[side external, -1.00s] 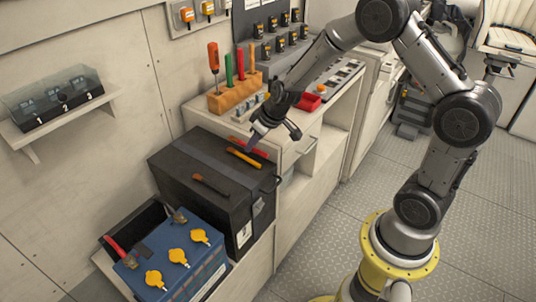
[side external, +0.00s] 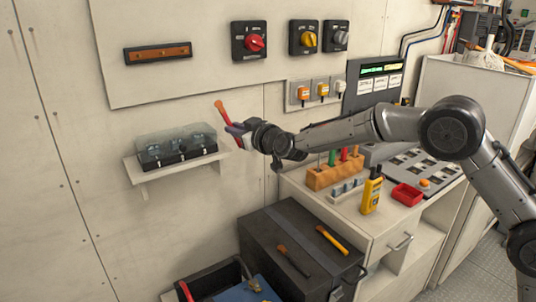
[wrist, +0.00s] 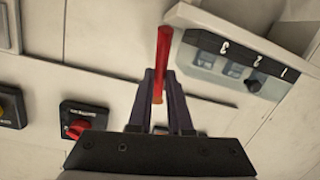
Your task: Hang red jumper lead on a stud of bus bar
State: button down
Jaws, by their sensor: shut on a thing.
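The red jumper lead (side external: 221,109), a slim straight red piece, is held in my gripper (side external: 237,130). It tilts up and to the left in front of the wall. In the wrist view, the lead (wrist: 163,55) stands out between the two dark fingers of my gripper (wrist: 160,88). The bus bar (side external: 158,53) is a copper-coloured strip on a dark backing, high on the wall, left of my gripper and apart from it. Its studs are too small to make out. The bus bar is not recognisable in the wrist view.
A shelf (side external: 134,170) with a clear-lidded, numbered box (side external: 176,150) juts from the wall just left of and below my gripper. A red rotary switch (side external: 254,42) is above. A black case (side external: 275,228) with two handled tools stands below.

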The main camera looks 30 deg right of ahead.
jog(key=a+r+n+t+y, duration=0.1)
jog(key=a+r+t, duration=0.2)
jog(key=a+r, duration=0.45)
jog(key=a+r+t+y, duration=0.1)
jog(key=a+r+t, duration=0.3)
jog(key=a, duration=0.6)
jog(key=w+g, duration=0.1)
jog(key=w, duration=0.7)
jog(key=shift+d+r, duration=0.2)
jog(key=shift+w, duration=0.15)
dwell(0.4)
jog(key=c, duration=0.8)
grip_release()
jog(key=shift+o, duration=0.2)
jog(key=shift+f, duration=0.1)
